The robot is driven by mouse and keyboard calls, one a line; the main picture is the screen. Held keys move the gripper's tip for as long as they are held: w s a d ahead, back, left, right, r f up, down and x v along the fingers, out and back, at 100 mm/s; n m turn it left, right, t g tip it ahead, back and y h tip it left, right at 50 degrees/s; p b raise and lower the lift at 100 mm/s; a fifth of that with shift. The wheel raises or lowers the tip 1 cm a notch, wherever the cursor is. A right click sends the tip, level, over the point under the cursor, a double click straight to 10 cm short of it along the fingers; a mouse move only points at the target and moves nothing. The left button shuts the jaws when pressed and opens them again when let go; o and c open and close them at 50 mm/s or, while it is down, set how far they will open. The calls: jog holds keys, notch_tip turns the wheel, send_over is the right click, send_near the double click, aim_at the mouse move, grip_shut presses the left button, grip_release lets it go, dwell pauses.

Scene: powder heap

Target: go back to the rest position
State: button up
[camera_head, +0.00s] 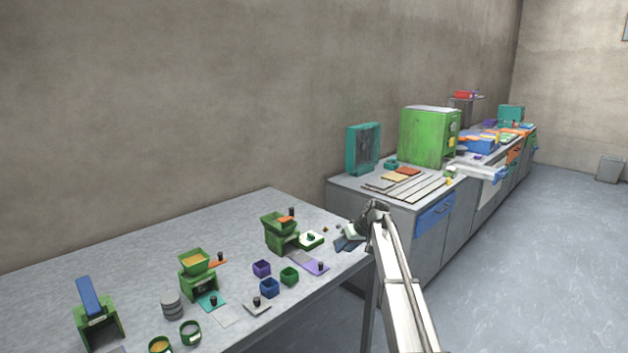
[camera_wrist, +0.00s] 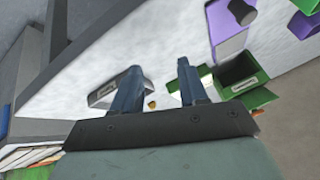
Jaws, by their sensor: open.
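My gripper (camera_head: 350,235) is above the right end of the grey table (camera_head: 120,262) in the head view, close to the table's right edge. In the wrist view, its two blue-grey fingers (camera_wrist: 158,75) stand apart with nothing clearly held between them. A pale tray-like piece (camera_wrist: 105,92) and a tiny orange-yellow thing (camera_wrist: 152,104) show beyond the fingers. I cannot tell whether the fingers touch the pale piece. A green box-like thing (camera_wrist: 243,72) is to the right of the fingers, and a purple plate (camera_wrist: 232,40) with a dark knob is at upper right.

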jog(key=s+d+f+m+t, duration=0.1)
jog(key=d+f+m+t, duration=0.1)
jog(key=d, duration=1.1)
jog(key=s+d+f+m+t, duration=0.1)
jog(key=s+d+f+m, duration=0.1)
jog(key=s+d+f, duration=0.65)
jog(key=s+a+f+m+g+h, duration=0.1)
jog(key=s+a+f+g, duration=0.35)
jog(key=s+f, duration=0.95)
jog(key=s+a+f+g+h, duration=0.1)
jog(key=s+a+f+g, duration=0.1)
jog(key=s+a+f, duration=0.95)
jog(key=s+f+g+h, duration=0.1)
jog(key=s+f, duration=0.3)
jog(key=s, duration=0.8)
jog(key=s+f+g+h, duration=0.1)
jog(key=s+f+g, duration=0.2)
jog(key=s, duration=1)
jog(key=s+f+g+h, duration=0.1)
jog(key=s+f+g, duration=0.2)
jog(key=s, duration=1)
notch_tip(320, 180, down, 3)
jog(key=shift+d+r, duration=0.15)
